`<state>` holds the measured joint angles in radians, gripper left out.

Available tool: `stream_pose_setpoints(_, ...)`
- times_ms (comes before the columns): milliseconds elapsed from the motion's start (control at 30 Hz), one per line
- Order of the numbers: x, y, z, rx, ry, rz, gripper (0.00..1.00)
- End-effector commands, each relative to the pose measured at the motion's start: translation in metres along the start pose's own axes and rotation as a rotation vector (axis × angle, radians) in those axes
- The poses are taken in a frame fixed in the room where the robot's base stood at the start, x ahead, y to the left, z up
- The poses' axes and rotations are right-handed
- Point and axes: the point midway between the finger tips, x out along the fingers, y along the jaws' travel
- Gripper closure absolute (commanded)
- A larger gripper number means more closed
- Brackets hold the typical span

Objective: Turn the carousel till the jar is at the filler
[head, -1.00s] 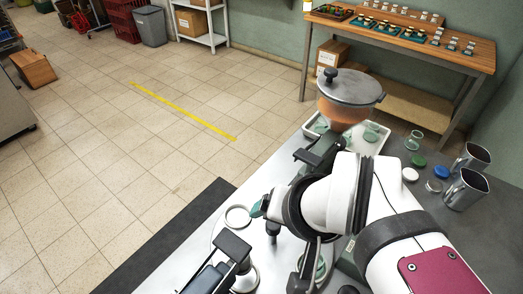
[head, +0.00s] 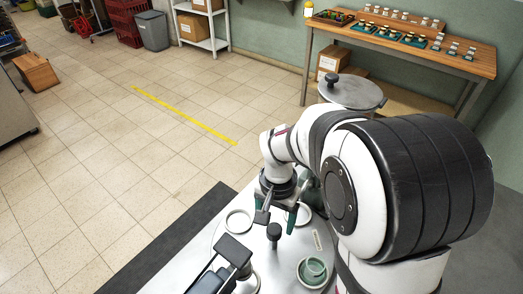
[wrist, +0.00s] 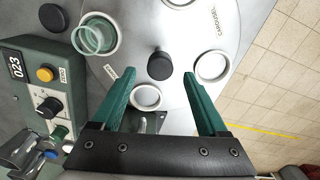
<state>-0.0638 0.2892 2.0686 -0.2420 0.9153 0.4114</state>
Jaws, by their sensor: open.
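The carousel (head: 225,243) is a round grey metal disc with white ring seats. The jar (wrist: 93,38), pale green glass, stands in one ring at the upper left of the wrist view; in the head view it (head: 315,268) is near the bottom. A black upright peg (wrist: 160,66) stands on the disc. My gripper (wrist: 156,76), green-fingered, is open and empty. Its fingertips appear on either side of the peg in the wrist view; contact cannot be told. In the head view my gripper (head: 275,217) is just beyond the peg (head: 274,234). The lidded hopper (head: 350,93) is partly hidden by my arm.
A green control box (wrist: 45,85) with a 023 display, yellow button and black knob stands beside the disc. A dark device (head: 225,265) is at the bench's front. Empty rings (wrist: 212,66) sit around the peg. A wooden table (head: 400,45) stands behind.

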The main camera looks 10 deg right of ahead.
Motion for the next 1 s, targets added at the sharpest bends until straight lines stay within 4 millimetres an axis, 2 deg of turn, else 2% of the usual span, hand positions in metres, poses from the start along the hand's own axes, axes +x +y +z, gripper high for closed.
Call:
stream_pose_setpoints(100,0.023,0.001,0.001,-0.001,-0.003,0.002,0.23)
stream_pose_setpoints(200,0.035,0.000,0.000,0.000,-0.001,0.000,0.23)
stream_pose_setpoints(567,0.042,0.000,0.000,0.000,0.001,-0.001,0.25)
stream_pose_setpoints(900,0.041,0.000,0.000,0.000,0.001,-0.001,0.86)
stream_pose_setpoints(1000,0.041,0.000,0.000,0.000,0.001,-0.001,1.00)
